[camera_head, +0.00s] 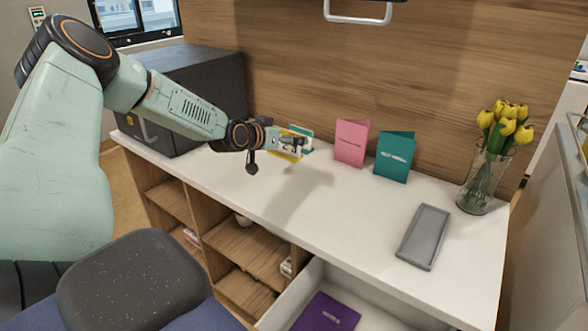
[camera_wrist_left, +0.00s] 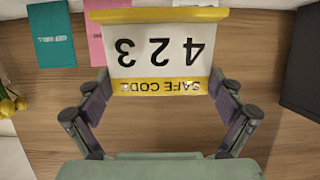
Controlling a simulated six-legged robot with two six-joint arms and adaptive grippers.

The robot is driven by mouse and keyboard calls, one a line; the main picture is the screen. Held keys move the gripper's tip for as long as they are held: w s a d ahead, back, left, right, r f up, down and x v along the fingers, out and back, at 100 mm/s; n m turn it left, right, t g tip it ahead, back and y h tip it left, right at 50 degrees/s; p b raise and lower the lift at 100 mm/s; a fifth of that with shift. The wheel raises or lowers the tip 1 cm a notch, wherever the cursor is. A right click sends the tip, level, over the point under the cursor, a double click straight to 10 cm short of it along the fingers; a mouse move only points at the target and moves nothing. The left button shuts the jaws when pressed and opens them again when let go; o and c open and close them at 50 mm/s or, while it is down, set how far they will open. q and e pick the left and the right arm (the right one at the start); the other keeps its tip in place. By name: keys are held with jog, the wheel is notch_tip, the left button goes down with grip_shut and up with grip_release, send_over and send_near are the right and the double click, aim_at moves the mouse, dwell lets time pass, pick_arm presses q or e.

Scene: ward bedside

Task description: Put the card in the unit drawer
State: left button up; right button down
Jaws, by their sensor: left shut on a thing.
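A white and yellow card (camera_wrist_left: 165,45) printed "SAFE CODE" and "423" shows upside down in the left wrist view. My left gripper (camera_wrist_left: 160,87) is shut on it, with a finger at each side. In the head view the left gripper (camera_head: 294,144) holds the card (camera_head: 287,155) over the back of the white counter, left of the pink card. The gripper hides part of it there. The unit drawer (camera_head: 303,283) is pulled open at the bottom, below the counter's front edge. A purple notebook (camera_head: 327,313) lies in it. My right gripper is out of view.
A pink card (camera_head: 351,142) and a teal card (camera_head: 394,157) stand on the counter (camera_head: 330,215). A grey tray (camera_head: 424,237) lies at right, near a vase of yellow tulips (camera_head: 486,175). A dark box (camera_head: 200,85) stands at left. Open shelves (camera_head: 243,245) are beside the drawer.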

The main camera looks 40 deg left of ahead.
aim_at(282, 151)
pick_arm(q)
jog(key=f, duration=0.1)
jog(key=f+b, duration=0.1)
jog(key=f, duration=0.1)
jog(key=a+f+b, duration=0.1)
jog(key=f, duration=0.1)
jog(key=shift+f, duration=0.15)
jog(key=shift+d+f+b, duration=0.3)
jog(key=shift+f+b, duration=0.1)
jog(key=shift+f, duration=0.05)
notch_tip(282, 151, down, 2)
jog(key=shift+f+b, duration=0.1)
jog(key=shift+b, duration=0.55)
jog(key=shift+w+a+f, duration=0.1)
jog(key=shift+f, duration=0.15)
jog(key=shift+r, duration=0.1)
